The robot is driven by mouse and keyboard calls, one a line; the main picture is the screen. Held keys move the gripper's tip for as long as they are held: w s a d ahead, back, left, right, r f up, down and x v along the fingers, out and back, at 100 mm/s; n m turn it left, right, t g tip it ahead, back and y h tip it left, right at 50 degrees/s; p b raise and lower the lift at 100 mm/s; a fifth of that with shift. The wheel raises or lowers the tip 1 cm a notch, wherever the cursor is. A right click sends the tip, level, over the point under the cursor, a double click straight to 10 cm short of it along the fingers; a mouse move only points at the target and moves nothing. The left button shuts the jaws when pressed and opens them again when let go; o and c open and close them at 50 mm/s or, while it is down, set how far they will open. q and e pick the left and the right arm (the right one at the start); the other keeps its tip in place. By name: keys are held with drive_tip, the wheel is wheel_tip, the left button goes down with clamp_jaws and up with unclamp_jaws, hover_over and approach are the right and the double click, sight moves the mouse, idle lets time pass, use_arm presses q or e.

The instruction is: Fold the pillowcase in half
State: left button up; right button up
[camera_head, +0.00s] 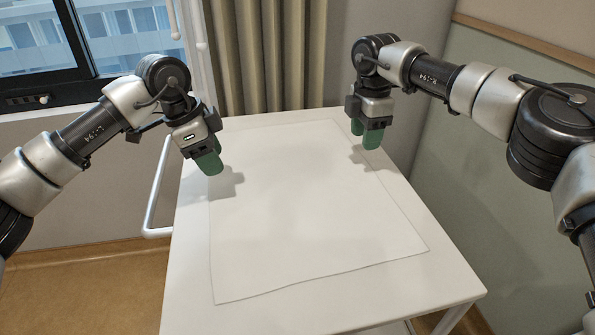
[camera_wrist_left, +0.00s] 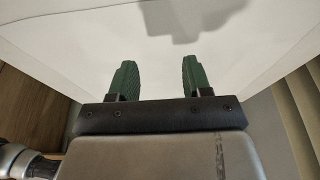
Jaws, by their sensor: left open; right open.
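A white pillowcase (camera_head: 300,220) lies flat and spread out on the white table (camera_head: 330,315). Its near edge and right edge show clearly. My left gripper (camera_head: 211,163) is open and empty above the pillowcase's far left part, with its shadow on the cloth beside it. In the left wrist view its two green fingers (camera_wrist_left: 155,82) stand apart with only white surface beyond them. My right gripper (camera_head: 366,138) is open and empty above the pillowcase's far right corner area, with its shadow just below. Both grippers appear clear of the cloth.
A white rail (camera_head: 155,195) runs along the table's left side. A curtain (camera_head: 265,55) hangs behind the table, and a window (camera_head: 110,35) is at the far left. A green-grey wall panel (camera_head: 480,180) stands to the right. The table top holds nothing else.

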sight(223, 194)
use_arm(q)
wheel_tip(223, 194, down, 7)
drive_tip(key=shift+s+r, duration=0.1)
use_arm(e)
wheel_tip(223, 194, down, 7)
drive_tip(key=shift+s+r, duration=0.1)
drive_tip(key=shift+s, duration=0.05)
use_arm(q)
drive_tip(key=shift+f, duration=0.2)
drive_tip(key=shift+r, duration=0.1)
drive_tip(key=shift+s, duration=0.1)
clamp_jaws()
use_arm(e)
clamp_jaws()
